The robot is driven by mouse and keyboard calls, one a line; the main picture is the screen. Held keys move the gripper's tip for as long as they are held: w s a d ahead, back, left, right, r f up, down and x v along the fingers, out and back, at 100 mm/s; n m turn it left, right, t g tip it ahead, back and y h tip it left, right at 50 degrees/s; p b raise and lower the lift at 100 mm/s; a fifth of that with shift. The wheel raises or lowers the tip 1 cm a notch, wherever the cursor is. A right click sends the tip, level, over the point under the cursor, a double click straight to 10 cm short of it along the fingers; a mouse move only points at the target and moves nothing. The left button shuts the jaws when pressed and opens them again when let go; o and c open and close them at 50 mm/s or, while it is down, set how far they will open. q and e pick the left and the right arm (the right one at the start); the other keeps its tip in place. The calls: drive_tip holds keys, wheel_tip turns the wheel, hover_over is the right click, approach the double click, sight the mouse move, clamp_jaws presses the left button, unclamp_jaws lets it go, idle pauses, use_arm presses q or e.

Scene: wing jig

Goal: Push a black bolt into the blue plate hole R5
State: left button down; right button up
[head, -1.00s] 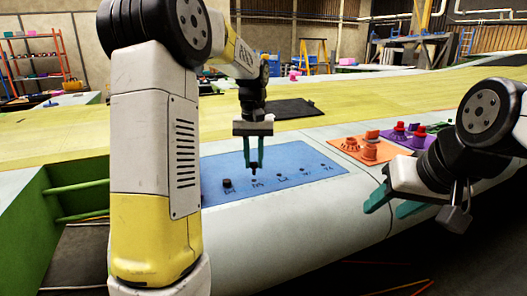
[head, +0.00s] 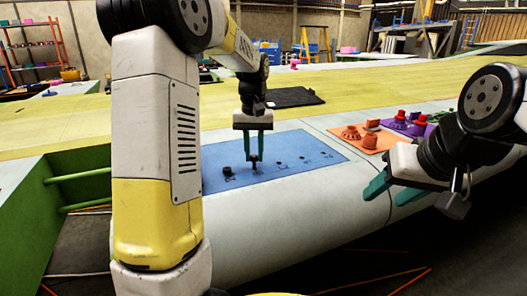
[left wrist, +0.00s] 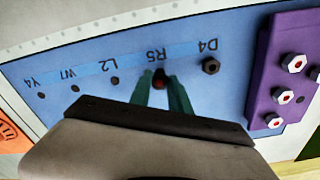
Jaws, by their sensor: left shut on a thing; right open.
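The blue plate (head: 310,150) lies on the white wing surface, with a row of labelled holes. In the left wrist view the blue plate (left wrist: 215,35) shows labels Y4, W7, L2, R5 and D4. My left gripper (head: 257,156) points down at hole R5, shut on a dark bolt (head: 253,163). In the left wrist view my left gripper (left wrist: 161,90) has the bolt head (left wrist: 159,83) between its fingertips, just below the R5 label. The hole is hidden, so I cannot tell how deep the bolt sits. A black bolt (head: 227,171) stands at D4. My right gripper (head: 390,188) is open and empty.
An orange plate (head: 377,144) with orange parts and a purple plate (head: 420,132) with red-topped parts lie right of the blue plate. Another purple plate (left wrist: 262,85) with several bolts lies beside D4. A black flat piece (head: 293,97) lies behind. An open green bay (head: 50,190) is at left.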

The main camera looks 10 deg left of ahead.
use_arm(q)
drive_tip(key=shift+f, duration=1)
drive_tip(key=c, duration=1.1)
unclamp_jaws()
drive_tip(key=shift+c, duration=0.2)
wheel_tip(320, 180, up, 15)
drive_tip(key=shift+f, duration=0.1)
